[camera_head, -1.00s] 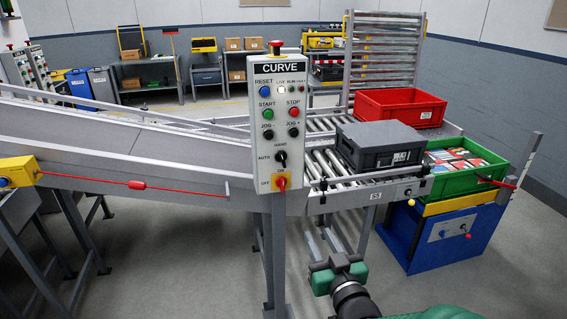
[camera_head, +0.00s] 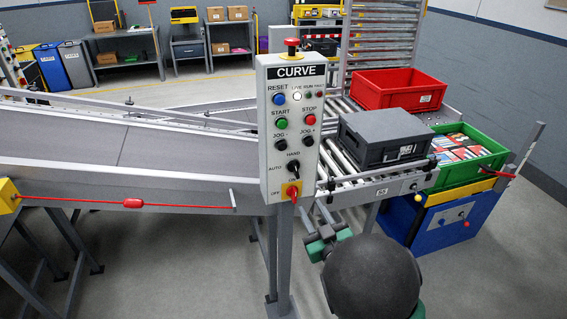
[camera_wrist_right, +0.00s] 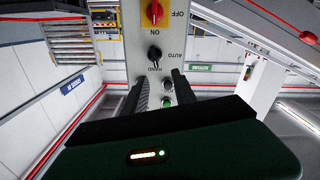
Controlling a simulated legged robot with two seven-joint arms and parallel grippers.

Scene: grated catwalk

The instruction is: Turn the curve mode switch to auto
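The curve mode switch (camera_head: 293,167) is a black knob low on the grey CURVE panel (camera_head: 268,150), with HAND above it and AUTO to its left. In the right wrist view the panel is upside down and the knob (camera_wrist_right: 154,54) appears to point at HAND. My right gripper (camera_head: 311,208) is below the panel and in front of it. In the right wrist view its two dark fingers (camera_wrist_right: 157,80) are apart with nothing between them, and the knob is beyond the tips, not touched. My left gripper is out of view.
A red-and-yellow OFF/ON switch (camera_head: 292,191) sits just below the mode switch. A red stop button (camera_head: 291,43) tops the panel. The conveyor (camera_head: 350,180) carries a grey crate (camera_head: 375,145) and a red crate (camera_head: 400,90); a green crate (camera_head: 485,175) stands at right.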

